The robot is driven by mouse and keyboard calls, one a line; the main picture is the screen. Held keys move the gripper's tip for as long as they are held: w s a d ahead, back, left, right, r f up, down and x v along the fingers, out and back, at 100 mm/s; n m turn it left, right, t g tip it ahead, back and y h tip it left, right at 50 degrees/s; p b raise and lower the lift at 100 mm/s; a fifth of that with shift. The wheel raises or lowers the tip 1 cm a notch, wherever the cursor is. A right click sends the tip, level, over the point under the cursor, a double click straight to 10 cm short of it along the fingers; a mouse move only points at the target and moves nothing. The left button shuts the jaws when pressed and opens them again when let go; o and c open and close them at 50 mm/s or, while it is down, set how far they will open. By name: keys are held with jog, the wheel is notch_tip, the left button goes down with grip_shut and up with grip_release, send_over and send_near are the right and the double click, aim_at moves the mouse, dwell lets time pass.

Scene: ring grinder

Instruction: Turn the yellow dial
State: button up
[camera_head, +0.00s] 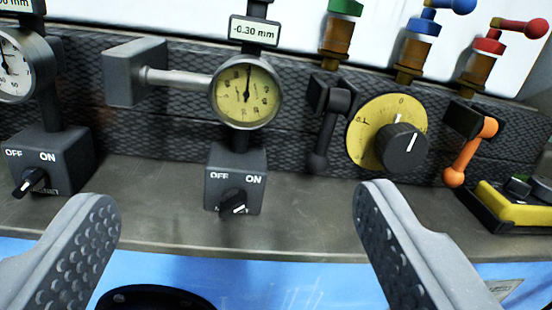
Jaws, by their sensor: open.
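The yellow dial (361,133) is a round yellow disc on the dark textured panel, right of centre. It carries marks and a 0 near its top. A black knob (402,148) with a white line sits on its front, the line tilted slightly right of upright. My gripper (238,236) is open and empty, its two grey studded fingers wide apart at the bottom of the picture. The right finger is below the dial in the picture, apart from it.
A yellow-faced gauge (246,93) stands on a magnet base (235,180) with an OFF/ON switch. A black lever (327,125) and an orange-handled lever (470,152) flank the dial. A yellow control box (515,205) lies right. The grey ledge (300,205) before the dial is clear.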

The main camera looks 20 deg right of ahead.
send_near(245, 98)
jog(key=shift+x, duration=1.95)
jog(key=shift+w+d+b, duration=0.25)
jog(key=shift+w+b, duration=0.25)
jog(key=shift+w, duration=0.15)
jog(key=shift+x, duration=1.3)
jog(key=shift+w, duration=0.25)
jog(key=shift+c, duration=0.3)
jog(key=c, duration=0.9)
